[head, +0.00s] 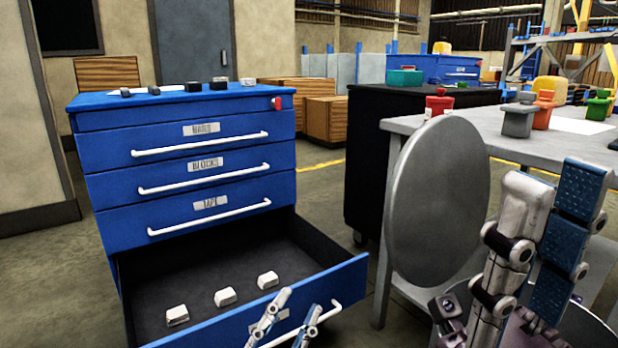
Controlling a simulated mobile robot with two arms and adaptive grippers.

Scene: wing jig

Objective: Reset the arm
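My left gripper (299,301) is at the bottom centre, in front of the open bottom drawer (352,274) of a blue cabinet (108,160). Its two fingers are apart with nothing seen between them. They overlap the drawer's white handle (334,305) in the picture; I cannot tell whether they touch it. My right gripper (560,182) is large and close at the lower right, fingers pointing up, a blue pad showing. It appears open and holds nothing visible. Most of both arms is out of view.
Three white blocks (225,297) lie in the open drawer. Several small dark items (193,87) stand on the cabinet top. A grey table (468,125) at the right carries coloured parts (518,120). A large grey disc (438,200) hides part of it. A black cabinet (365,165) stands behind.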

